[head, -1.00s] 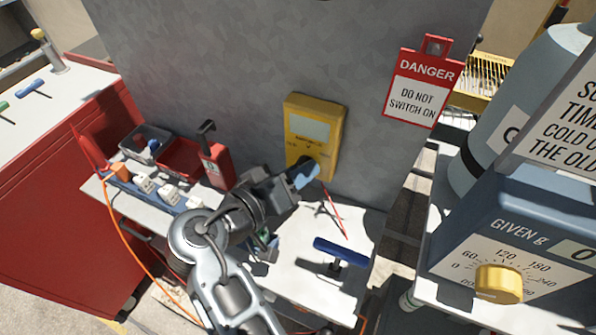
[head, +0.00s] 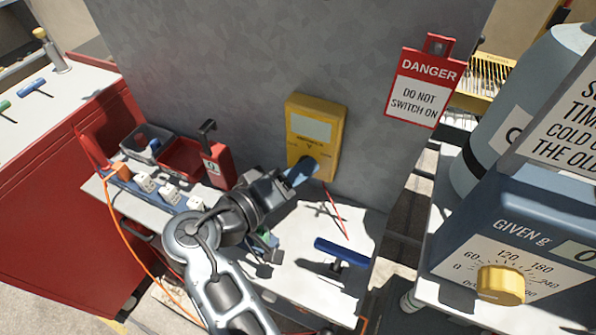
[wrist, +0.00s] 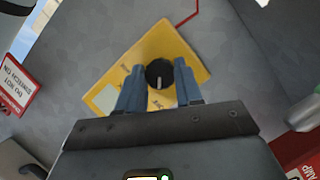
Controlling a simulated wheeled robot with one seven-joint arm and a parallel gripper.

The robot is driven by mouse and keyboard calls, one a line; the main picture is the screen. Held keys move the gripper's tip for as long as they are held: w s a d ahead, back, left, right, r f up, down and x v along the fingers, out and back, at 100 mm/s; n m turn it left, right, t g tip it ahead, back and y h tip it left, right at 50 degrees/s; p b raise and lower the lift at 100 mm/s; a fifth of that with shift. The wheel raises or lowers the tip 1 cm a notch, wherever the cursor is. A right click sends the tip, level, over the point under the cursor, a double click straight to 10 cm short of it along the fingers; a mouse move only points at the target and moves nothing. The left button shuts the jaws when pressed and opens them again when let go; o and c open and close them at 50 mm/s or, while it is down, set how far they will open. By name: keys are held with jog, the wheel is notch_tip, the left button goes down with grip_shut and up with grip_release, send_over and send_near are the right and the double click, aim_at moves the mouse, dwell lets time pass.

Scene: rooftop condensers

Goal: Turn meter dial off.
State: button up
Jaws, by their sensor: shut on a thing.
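The yellow meter (head: 328,115) is fixed on the grey panel, with a pale display at its top. In the wrist view the meter (wrist: 125,65) appears tilted, and its round black dial (wrist: 159,73) shows between my fingers. A pale pointer line on the dial runs toward the bottom of that picture. My gripper (head: 301,172) is at the meter's lower part, its blue fingers shut on the dial. The wrist view shows one finger of my gripper (wrist: 160,80) on each side of the dial.
A red danger sign (head: 422,88) hangs right of the meter. A blue unit with a yellow knob (head: 500,284) stands at right.

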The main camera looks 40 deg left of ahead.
jog(key=o, duration=1)
jog(key=shift+o, duration=0.2)
jog(key=b+v, duration=0.1)
jog(key=v, duration=0.6)
jog(key=shift+s, duration=0.45)
jog(key=shift+a, duration=0.1)
